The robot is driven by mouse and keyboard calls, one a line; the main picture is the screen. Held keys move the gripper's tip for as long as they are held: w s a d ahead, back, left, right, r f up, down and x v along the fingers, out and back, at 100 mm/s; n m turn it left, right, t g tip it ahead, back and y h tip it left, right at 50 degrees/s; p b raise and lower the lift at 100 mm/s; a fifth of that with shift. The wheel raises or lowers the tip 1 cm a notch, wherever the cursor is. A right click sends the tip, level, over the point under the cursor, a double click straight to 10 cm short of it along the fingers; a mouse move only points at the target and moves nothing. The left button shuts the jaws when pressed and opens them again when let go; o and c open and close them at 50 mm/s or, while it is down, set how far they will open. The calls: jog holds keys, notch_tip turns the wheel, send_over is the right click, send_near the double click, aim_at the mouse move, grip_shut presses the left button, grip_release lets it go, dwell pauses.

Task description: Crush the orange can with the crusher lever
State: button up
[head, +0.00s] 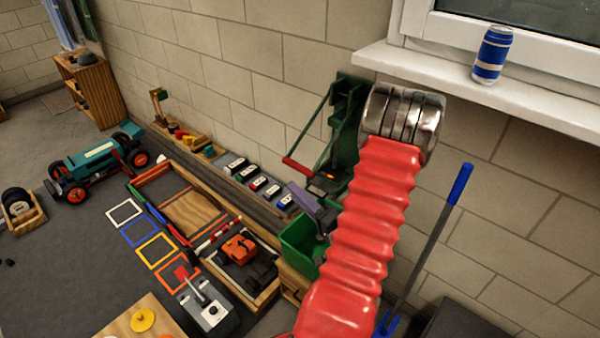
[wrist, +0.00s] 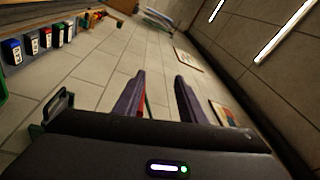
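The green crusher (head: 347,120) is mounted on the wall in the head view, partly behind my red arm. Its lever slants down to the left and ends in a red handle (head: 303,169). A small orange patch (head: 328,177) shows low in the crusher; I cannot tell whether it is the orange can or its shape. My gripper (head: 310,203) is just below the handle, with purple fingers. In the wrist view the gripper (wrist: 160,85) has its fingers apart, with no object clearly held. A thin red and green strip shows beside the left finger.
A green bin (head: 300,240) stands below my gripper. A blue can (head: 492,55) stands on the windowsill (head: 440,72). A blue-handled tool (head: 440,225) leans at the right. A teal car (head: 95,160) is on the floor.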

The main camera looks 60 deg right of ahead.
jog(key=w+a+r+n+g+y, duration=0.25)
jog(key=a+y, duration=0.25)
jog(key=a, duration=0.3)
jog(key=w+a+r+n+g+y, duration=0.1)
jog(key=w+a+r+n+y, duration=0.3)
jog(key=a, duration=0.4)
jog(key=w+a+r+n+g+y, duration=0.1)
jog(key=w+a+n+g+y, duration=0.2)
jog(key=a+y, duration=0.45)
jog(key=s+a+n+g+h, duration=0.1)
jog(key=s+a+n+g, duration=0.25)
jog(key=a, duration=0.45)
jog(key=s+a+n+g+h, duration=0.1)
jog(key=s+a+n+g, duration=0.1)
jog(key=a+g, duration=0.45)
jog(key=s+a+r+n+t+h, duration=0.2)
jog(key=s+r+n+t+h, duration=0.1)
jog(key=r+h, duration=0.6)
jog(key=shift+s, duration=0.35)
jog(key=shift+t, duration=0.25)
